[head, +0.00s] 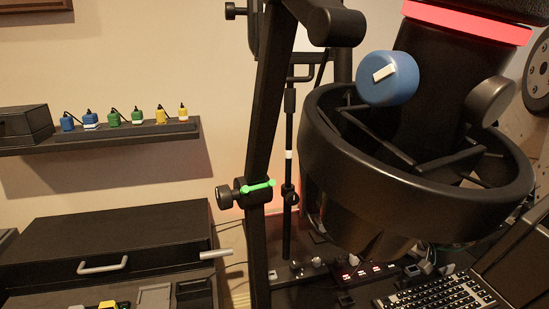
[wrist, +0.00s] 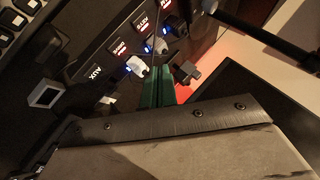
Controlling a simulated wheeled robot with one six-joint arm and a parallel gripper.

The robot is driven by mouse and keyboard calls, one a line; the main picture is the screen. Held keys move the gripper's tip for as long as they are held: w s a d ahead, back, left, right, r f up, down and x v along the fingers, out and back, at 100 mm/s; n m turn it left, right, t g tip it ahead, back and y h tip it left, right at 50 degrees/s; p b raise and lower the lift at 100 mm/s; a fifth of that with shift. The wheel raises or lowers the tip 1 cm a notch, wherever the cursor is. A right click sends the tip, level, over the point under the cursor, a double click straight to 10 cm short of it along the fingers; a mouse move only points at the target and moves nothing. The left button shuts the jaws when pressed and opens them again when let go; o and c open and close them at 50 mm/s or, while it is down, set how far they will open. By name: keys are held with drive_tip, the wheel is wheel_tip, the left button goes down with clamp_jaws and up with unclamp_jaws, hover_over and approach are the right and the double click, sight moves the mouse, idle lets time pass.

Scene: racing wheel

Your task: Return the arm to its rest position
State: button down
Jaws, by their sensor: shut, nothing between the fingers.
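My gripper (wrist: 157,88) shows in the wrist view as two green fingers side by side, shut with nothing between them. They stick out past a dark bar with screws that fills the lower part of that view. Ahead of the fingers is a black panel with red-lit labels (wrist: 118,47), with a white plug (wrist: 137,66) and a black plug (wrist: 185,72) close by. I cannot tell whether the fingers touch these plugs. In the head view I cannot make out the fingers; the large black ring (head: 318,150) and dark parts at right block much of the desk.
A black post (head: 268,120) with a green band stands mid-view. A keyboard (head: 440,297) lies at lower right, near the lit panel (head: 365,272). A shelf (head: 150,138) with several coloured plugs is at left, above a black drawer (head: 150,243). The wall between is clear.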

drive_tip(key=s+a+r+g+h, duration=0.1)
drive_tip(key=s+a+r+h, duration=0.1)
drive_tip(key=s+r, duration=0.5)
drive_tip(key=s+a+r+g+h, duration=0.2)
drive_tip(key=s+a+r, duration=0.2)
drive_tip(key=s+r, duration=0.4)
drive_tip(key=s+a+r+n+g+h, duration=0.1)
drive_tip(key=s+a+r+h, duration=0.2)
drive_tip(key=s+r, duration=0.5)
drive_tip(key=s, duration=0.9)
drive_tip(key=shift+a+g, duration=0.15)
drive_tip(key=shift+g, duration=0.15)
